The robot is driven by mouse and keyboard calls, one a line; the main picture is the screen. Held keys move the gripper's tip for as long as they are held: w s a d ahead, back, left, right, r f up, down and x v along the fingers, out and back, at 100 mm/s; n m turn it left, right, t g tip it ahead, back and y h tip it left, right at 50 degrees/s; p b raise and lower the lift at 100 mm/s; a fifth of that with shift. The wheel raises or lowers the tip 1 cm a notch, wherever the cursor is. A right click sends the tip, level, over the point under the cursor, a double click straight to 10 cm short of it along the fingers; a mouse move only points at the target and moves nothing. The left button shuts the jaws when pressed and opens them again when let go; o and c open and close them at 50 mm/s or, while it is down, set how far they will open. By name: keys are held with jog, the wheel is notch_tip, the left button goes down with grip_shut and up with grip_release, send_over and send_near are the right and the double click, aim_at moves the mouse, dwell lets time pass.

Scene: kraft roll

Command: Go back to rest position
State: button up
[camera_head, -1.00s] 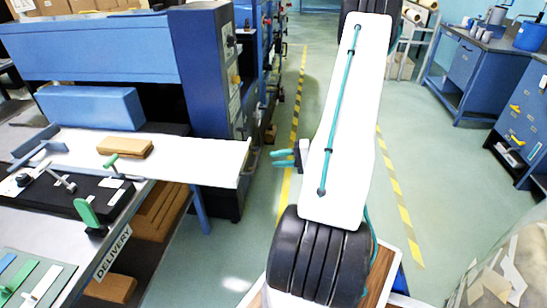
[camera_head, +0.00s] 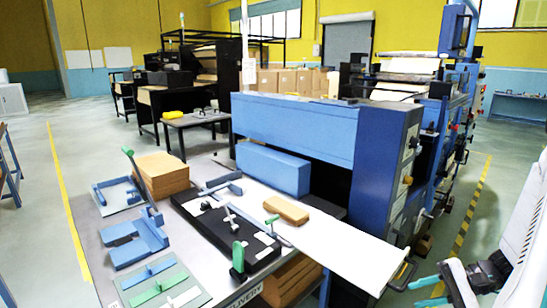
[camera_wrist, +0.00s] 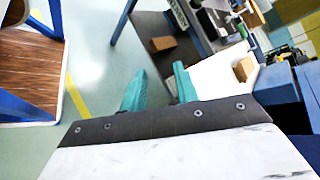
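My gripper (camera_head: 420,293) is at the lower right of the head view, beside my white arm at the right edge. Its two teal fingers also show in the wrist view (camera_wrist: 158,88). They stand apart with a clear gap and nothing between them. The gripper is in the air to the right of the white delivery board (camera_head: 345,252), apart from it. Part of the arm is cut off by the picture edge.
A blue press (camera_head: 385,170) stands behind the board, which bears a brown block (camera_head: 287,210). The grey delivery table (camera_head: 95,235) holds blue and green tools and a brown stack (camera_head: 160,176). Open floor with yellow lines lies left and right.

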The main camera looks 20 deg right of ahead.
jog(key=s+a+r+n+g+h, duration=0.1)
jog(key=s+a+r+n+h, duration=0.1)
jog(key=a+r, duration=0.5)
jog(key=s+a+r+n+g+h, duration=0.2)
jog(key=s+a+r+n+h, duration=0.1)
jog(key=a+r+n+h, duration=0.2)
jog(key=s+a+r+n+g+h, duration=0.1)
jog(key=s+a+r+n+h, duration=0.2)
jog(key=a+r+n, duration=0.3)
jog(key=a+r+h, duration=0.1)
jog(key=a+r, duration=0.2)
jog(key=a, duration=0.2)
jog(key=shift+s+a+r, duration=0.15)
jog(key=shift+s+r, duration=0.1)
jog(key=shift+r, duration=0.1)
